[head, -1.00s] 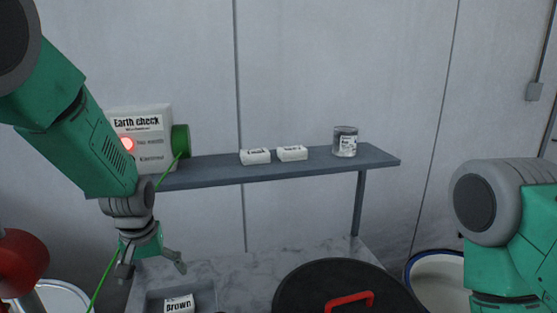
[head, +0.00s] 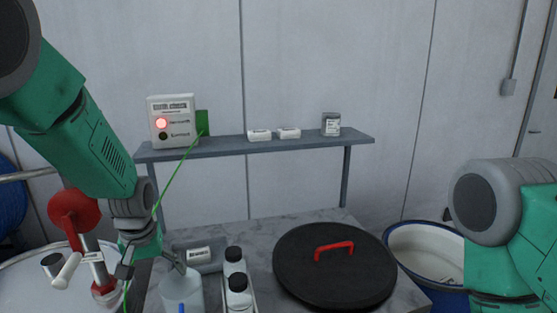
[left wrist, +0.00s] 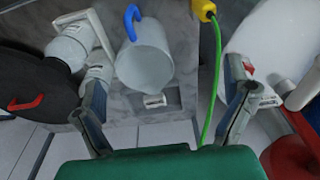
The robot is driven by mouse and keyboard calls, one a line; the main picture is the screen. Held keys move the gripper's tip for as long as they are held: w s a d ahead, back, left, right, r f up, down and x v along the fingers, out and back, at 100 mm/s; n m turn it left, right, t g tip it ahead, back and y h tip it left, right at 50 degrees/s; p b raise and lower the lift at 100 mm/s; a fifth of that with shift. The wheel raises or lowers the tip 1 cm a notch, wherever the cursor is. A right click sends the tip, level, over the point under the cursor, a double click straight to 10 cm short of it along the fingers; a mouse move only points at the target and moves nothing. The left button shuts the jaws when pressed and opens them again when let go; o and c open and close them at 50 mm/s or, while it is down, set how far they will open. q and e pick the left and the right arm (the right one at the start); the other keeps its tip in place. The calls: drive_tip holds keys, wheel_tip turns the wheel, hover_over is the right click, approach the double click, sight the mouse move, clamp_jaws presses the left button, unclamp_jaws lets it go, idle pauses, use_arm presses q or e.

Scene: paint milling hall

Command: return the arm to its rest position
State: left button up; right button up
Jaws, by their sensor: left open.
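My left arm comes in from the left in the head view, bent at the elbow with the forearm hanging down. My left gripper (head: 152,270) is open and empty, fingers downward, over the left end of the marble-topped bench (head: 235,235). In the left wrist view its fingers (left wrist: 165,90) stand wide apart. Between them, lower down, are a translucent jug (left wrist: 146,66) with a blue handle and a grey tray (left wrist: 160,101) with a small white label block. Of my right arm only green and grey links show at the right edge; its gripper is out of view.
A green cable (head: 177,170) runs from the lit earth-check box (head: 173,122) past my left gripper. White bottles (head: 237,285) and a black lid (head: 335,265) with a red handle stand on the bench. A red clamp (head: 75,212) and drum are at left. A shelf (head: 290,143) spans behind.

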use_arm(q)
drive_tip(key=s+a+f+m+b, duration=0.1)
drive_tip(key=s+f+b, duration=0.3)
drive_tip(key=s+f, duration=0.5)
drive_tip(key=s+f+m+g+b, duration=0.1)
drive_tip(key=s+f+b, duration=0.4)
drive_tip(key=f, duration=0.8)
drive_tip(key=s+a+f+m+b, duration=0.1)
drive_tip(key=s+f+b, duration=0.3)
drive_tip(key=s+f, duration=0.55)
drive_tip(key=s+f+m+b, duration=0.1)
drive_tip(key=s+f+b, duration=0.3)
drive_tip(key=s+f, duration=0.4)
drive_tip(key=shift+s+d+h+b, duration=0.25)
drive_tip(key=shift+s+h+b, duration=0.1)
drive_tip(key=shift+s, duration=0.9)
drive_tip(key=shift+w+d, duration=0.1)
drive_tip(key=shift+d, duration=0.05)
drive_tip(key=shift+f, duration=0.1)
